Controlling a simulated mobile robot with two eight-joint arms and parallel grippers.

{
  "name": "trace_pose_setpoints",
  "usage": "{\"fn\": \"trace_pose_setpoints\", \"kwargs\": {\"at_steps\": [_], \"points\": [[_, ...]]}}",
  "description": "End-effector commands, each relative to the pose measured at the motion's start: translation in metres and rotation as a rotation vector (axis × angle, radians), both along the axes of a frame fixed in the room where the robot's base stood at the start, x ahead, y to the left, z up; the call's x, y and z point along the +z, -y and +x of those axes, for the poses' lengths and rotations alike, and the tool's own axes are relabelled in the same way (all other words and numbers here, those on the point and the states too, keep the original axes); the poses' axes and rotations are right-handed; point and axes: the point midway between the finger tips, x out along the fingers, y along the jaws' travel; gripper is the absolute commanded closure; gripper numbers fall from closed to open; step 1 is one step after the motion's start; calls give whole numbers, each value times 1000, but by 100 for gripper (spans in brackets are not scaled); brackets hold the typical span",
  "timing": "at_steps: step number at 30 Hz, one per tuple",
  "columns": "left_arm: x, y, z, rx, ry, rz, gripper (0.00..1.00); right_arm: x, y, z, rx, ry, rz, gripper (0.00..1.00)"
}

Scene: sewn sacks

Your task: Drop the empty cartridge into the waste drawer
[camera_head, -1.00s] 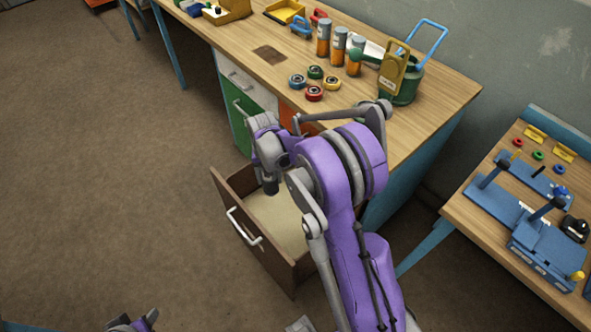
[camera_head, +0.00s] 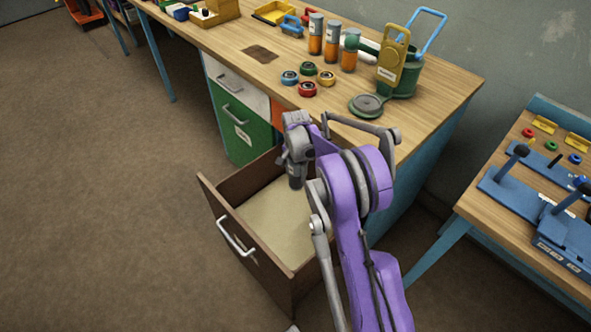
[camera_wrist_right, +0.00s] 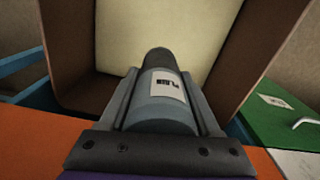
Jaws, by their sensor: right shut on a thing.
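My right gripper (camera_head: 294,180) is shut on a dark grey cartridge (camera_wrist_right: 165,112) with a white printed label. In the head view the cartridge shows only as a small dark end pointing down. It is held over the pulled-out brown waste drawer (camera_head: 242,247), towards the drawer's back. The drawer has a pale, bare-looking floor, which also fills the upper middle of the right wrist view (camera_wrist_right: 180,28). The cartridge's far end points at that floor; I cannot tell the exact gap. My left gripper is not in view.
The wooden workbench (camera_head: 225,52) above holds several colored rings, orange-filled cartridges (camera_head: 315,35), a yellow gauge (camera_head: 392,60) and a green can (camera_head: 405,82). Closed green drawer (camera_head: 240,130) and white drawer (camera_head: 232,85) sit beside the open one. A side table (camera_head: 500,212) stands right.

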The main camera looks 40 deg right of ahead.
Motion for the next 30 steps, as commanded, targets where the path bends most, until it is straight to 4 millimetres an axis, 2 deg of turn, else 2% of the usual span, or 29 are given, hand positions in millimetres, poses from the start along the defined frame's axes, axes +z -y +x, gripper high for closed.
{"fn": "trace_pose_setpoints", "kwargs": {"at_steps": [1,4,12,13,18,26,30], "points": [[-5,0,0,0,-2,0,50,-8,0,0,0,-1,0,92],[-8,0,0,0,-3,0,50,-14,0,0,1,0,0,92],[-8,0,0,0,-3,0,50,-14,0,0,1,0,0,92],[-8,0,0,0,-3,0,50,-14,0,0,1,0,0,33],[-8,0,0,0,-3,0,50,-14,0,0,1,0,0,2],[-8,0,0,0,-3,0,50,-14,0,0,1,0,0,1],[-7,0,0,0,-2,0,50,-6,0,0,1,0,0,1]]}}
